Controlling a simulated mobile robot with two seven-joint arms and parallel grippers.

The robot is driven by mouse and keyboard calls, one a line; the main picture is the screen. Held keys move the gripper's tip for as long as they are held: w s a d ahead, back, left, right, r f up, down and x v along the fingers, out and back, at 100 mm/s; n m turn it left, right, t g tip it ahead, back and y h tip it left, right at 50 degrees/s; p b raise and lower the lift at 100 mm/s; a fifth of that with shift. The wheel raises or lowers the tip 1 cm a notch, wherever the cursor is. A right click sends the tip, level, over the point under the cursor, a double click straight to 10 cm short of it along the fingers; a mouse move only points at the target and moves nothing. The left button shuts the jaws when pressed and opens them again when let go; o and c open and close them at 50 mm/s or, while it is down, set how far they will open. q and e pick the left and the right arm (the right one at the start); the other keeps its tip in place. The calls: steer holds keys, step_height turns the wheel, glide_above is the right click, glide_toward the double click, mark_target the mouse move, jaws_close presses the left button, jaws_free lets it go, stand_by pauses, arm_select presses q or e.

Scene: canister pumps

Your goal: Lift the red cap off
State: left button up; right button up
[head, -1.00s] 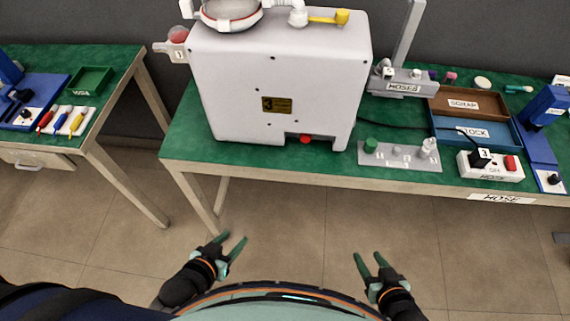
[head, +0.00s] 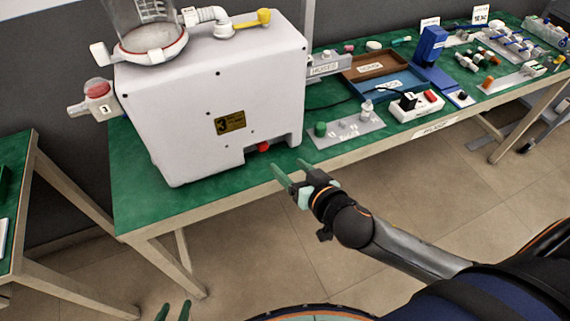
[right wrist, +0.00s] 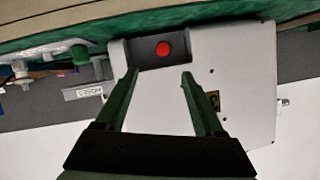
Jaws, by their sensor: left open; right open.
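The red cap (head: 263,147) sits in a notch at the bottom front of the white pump housing (head: 220,85). In the right wrist view the cap (right wrist: 163,49) shows as a round red disc inside the grey notch, beyond and between my fingertips. My right gripper (head: 289,167) is open and empty at the bench's front edge, just in front of the cap and apart from it. Its open green fingers also show in the right wrist view (right wrist: 160,75). My left gripper (head: 174,311) is open at the bottom edge of the head view, mostly out of frame.
A grey plate (head: 346,134) with a green cap (head: 320,128) lies right of the housing. A white power strip (head: 416,107), a blue tray (head: 390,88) and a brown tray (head: 374,67) are further right. The floor in front of the bench is clear.

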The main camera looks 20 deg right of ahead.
mark_target(264, 147)
steer(key=x, duration=1.2)
steer(key=shift+w+a, duration=0.15)
steer(key=shift+a, duration=0.15)
jaws_close()
stand_by(0.4)
steer(key=shift+s, duration=1.1)
steer(key=shift+s, duration=0.15)
steer(key=shift+s+d+p, duration=0.1)
steer(key=shift+s+p, duration=0.2)
steer(key=shift+s, duration=2.05)
